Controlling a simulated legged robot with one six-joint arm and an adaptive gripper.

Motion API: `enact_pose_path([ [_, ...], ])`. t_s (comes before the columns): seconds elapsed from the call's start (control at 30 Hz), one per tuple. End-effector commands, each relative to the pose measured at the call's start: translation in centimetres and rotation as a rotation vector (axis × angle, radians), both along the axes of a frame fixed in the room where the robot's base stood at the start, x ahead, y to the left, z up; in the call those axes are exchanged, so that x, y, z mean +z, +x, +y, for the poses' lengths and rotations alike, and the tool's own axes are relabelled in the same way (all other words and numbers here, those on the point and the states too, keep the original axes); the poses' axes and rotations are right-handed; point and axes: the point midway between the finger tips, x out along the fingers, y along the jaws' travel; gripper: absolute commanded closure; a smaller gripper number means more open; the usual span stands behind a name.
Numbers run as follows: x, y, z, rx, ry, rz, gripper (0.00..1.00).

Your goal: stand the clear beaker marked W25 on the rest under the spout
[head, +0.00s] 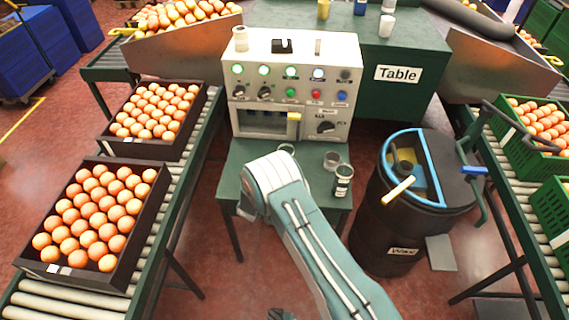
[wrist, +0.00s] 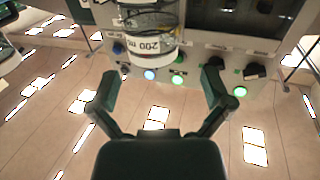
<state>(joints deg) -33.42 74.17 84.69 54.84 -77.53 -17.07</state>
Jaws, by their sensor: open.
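My gripper (wrist: 158,84) is open and empty in the wrist view, one finger on each side. A clear beaker marked 200 ML (wrist: 150,48) shows upside down beyond the fingertips, apart from them. In the head view, clear glass vessels stand on the green table: one (head: 332,160) right of my arm, a dark-labelled one (head: 343,181) in front of it, and a rim (head: 287,149) behind my arm. I cannot read W25 on any. The grey machine (head: 290,72) has a recess (head: 262,122) with a yellow handle; spout and rest are not clear. My arm hides the gripper there.
A black waste drum (head: 395,225) with a blue rim stands right of the green table (head: 240,160). Crates of oranges (head: 75,262) sit on the left conveyor. Green crates (head: 505,150) line the right side. Small containers stand on the machine and the back table.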

Motion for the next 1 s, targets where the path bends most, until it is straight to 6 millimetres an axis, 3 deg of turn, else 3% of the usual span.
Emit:
enact_pose_path([
  [0.43,0.5,5.0,-2.0,-0.001,-0.001,0.000,0.00],
  [0.73,0.6,5.6,-2.2,0.001,0.000,0.001,0.00],
  [0.77,0.6,5.6,-2.3,0.001,0.000,0.001,0.09],
  [0.9,0.6,5.6,-2.3,0.001,0.000,0.001,0.71],
  [0.93,0.6,5.6,-2.3,0.001,0.000,0.001,0.82],
  [1.0,0.6,5.5,-2.3,0.001,0.000,0.001,0.82],
])
